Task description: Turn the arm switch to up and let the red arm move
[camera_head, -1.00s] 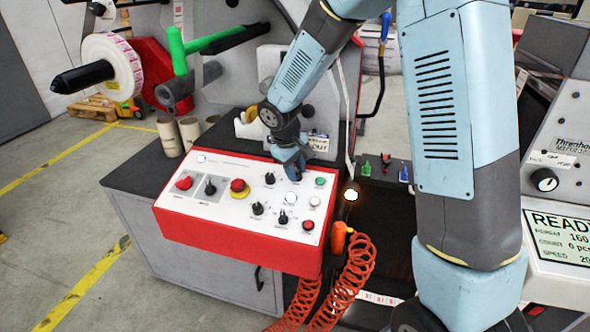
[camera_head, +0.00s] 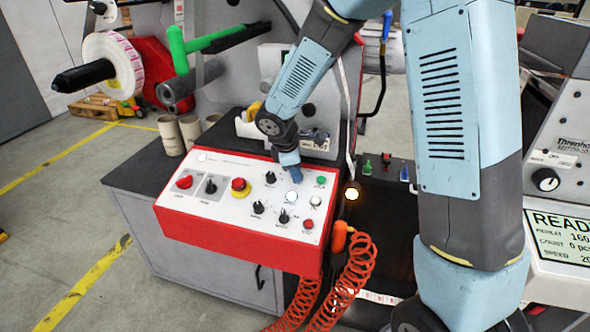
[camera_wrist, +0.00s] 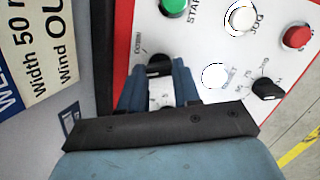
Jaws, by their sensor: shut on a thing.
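The white-topped red control box (camera_head: 205,225) stands on the dark bench. My gripper (camera_head: 293,172) points down at its back right part, left of the green button. In the wrist view the two blue fingers (camera_wrist: 160,82) are shut on a black switch knob (camera_wrist: 158,69), one finger on either side. The label beside this knob is too small to read. In the head view my gripper hides the knob. A red arm (camera_head: 152,70) shows behind the white label roll (camera_head: 112,66) at the upper left, partly covered.
The green START button (camera_wrist: 173,6), white JOG button (camera_wrist: 240,17), red button (camera_wrist: 297,36), lit white button (camera_wrist: 214,76) and another black knob (camera_wrist: 268,88) are close to my gripper. A coiled orange hose (camera_head: 352,280) hangs in front.

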